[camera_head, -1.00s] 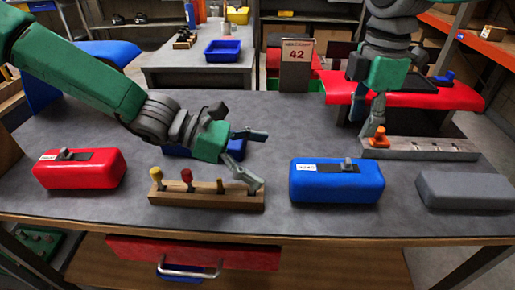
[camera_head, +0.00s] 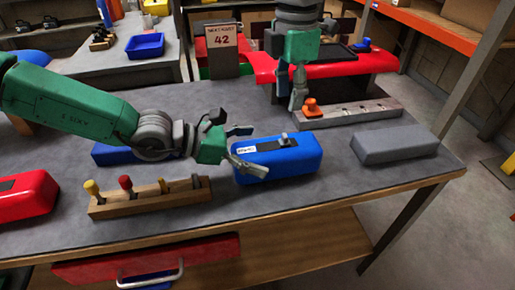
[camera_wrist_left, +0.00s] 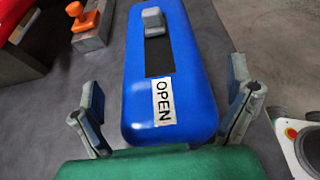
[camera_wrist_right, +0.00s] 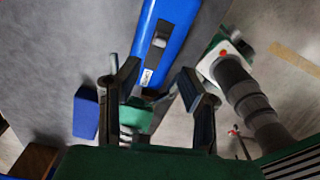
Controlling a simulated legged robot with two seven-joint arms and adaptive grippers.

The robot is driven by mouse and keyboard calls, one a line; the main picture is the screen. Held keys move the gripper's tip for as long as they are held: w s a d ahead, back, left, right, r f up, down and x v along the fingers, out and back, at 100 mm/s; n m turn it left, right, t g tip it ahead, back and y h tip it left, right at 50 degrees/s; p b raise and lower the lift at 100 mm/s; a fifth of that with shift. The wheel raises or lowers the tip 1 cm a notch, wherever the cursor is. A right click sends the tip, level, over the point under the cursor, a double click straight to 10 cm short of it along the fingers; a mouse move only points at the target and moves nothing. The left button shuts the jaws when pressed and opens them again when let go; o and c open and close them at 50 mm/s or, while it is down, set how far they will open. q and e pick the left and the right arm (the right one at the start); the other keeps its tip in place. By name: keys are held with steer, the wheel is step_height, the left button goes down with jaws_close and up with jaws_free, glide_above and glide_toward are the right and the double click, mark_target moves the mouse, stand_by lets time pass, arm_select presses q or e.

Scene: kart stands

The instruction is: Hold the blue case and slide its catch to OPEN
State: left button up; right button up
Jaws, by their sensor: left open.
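The blue case (camera_head: 300,165) lies on the grey table, with a white OPEN label (camera_wrist_left: 163,101) at its left end. Its grey catch (camera_wrist_left: 154,22) sits in a dark slot, at the end away from the label. The case also shows in the right wrist view (camera_wrist_right: 180,12). My left gripper (camera_head: 243,150) is open at the labelled end; in the left wrist view its fingers stand apart on both sides of the case, without clear contact. My right gripper (camera_head: 290,90) points down behind the case; its fingers (camera_wrist_right: 160,90) are apart and empty.
A wooden rack with several pegs (camera_head: 150,200) stands left of the case. A grey block with an orange knob (camera_head: 350,113) lies behind it, and a plain grey case (camera_head: 395,147) to its right. A red case (camera_head: 28,196) is at far left.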

arm_select(q)
steer(key=shift+w+d+f, duration=0.1)
steer(key=shift+d, duration=0.15)
steer(key=shift+f, duration=0.1)
steer(key=c, duration=1.4)
